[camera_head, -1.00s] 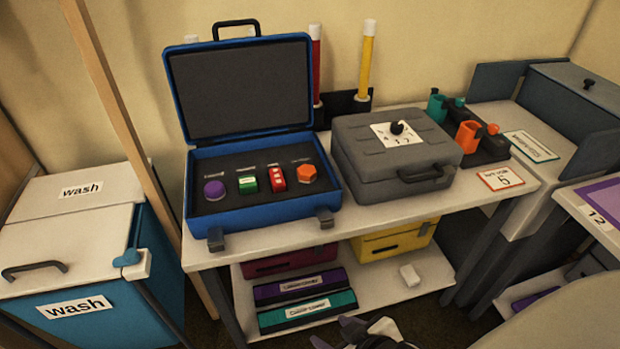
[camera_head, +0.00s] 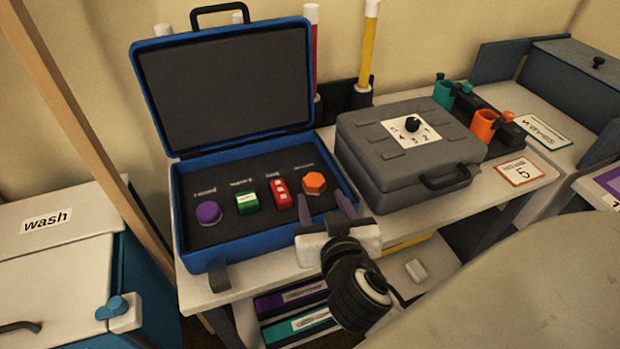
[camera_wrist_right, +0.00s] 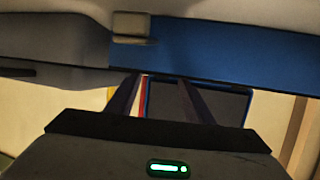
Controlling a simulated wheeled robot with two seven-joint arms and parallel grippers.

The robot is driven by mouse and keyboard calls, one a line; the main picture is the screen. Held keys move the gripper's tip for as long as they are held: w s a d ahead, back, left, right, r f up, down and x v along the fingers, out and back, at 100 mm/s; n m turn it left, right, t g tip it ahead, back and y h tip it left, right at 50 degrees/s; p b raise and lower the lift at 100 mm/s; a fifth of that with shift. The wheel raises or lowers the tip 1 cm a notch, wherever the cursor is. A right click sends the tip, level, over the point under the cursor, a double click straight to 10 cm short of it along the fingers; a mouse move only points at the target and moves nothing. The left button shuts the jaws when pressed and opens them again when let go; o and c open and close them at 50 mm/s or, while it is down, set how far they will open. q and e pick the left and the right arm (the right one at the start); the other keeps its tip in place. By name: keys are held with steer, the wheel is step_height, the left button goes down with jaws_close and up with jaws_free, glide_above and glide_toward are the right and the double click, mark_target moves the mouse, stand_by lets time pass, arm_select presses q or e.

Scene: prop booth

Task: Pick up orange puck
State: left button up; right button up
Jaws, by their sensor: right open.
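The orange puck (camera_head: 314,183) is a hexagonal piece at the right end of a row in the dark foam of an open blue case (camera_head: 240,243). My right gripper (camera_head: 332,205) is open at the case's front right edge, its fingers pointing toward the puck. It appears just short of the puck, with nothing between its fingers. In the right wrist view, the two fingers (camera_wrist_right: 160,98) stand apart, with the blue case wall (camera_wrist_right: 235,50) across the top; the puck does not show there. My left gripper is not in view.
A purple puck (camera_head: 208,212), green block (camera_head: 247,203) and red block (camera_head: 280,195) share the foam. The open lid (camera_head: 225,85) stands behind. A closed grey case (camera_head: 400,165) sits close on the right. A wash bin (camera_head: 60,235) stands at left.

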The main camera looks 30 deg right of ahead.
mark_target(315, 183)
steer(key=x, duration=0.8)
steer(key=c, duration=0.8)
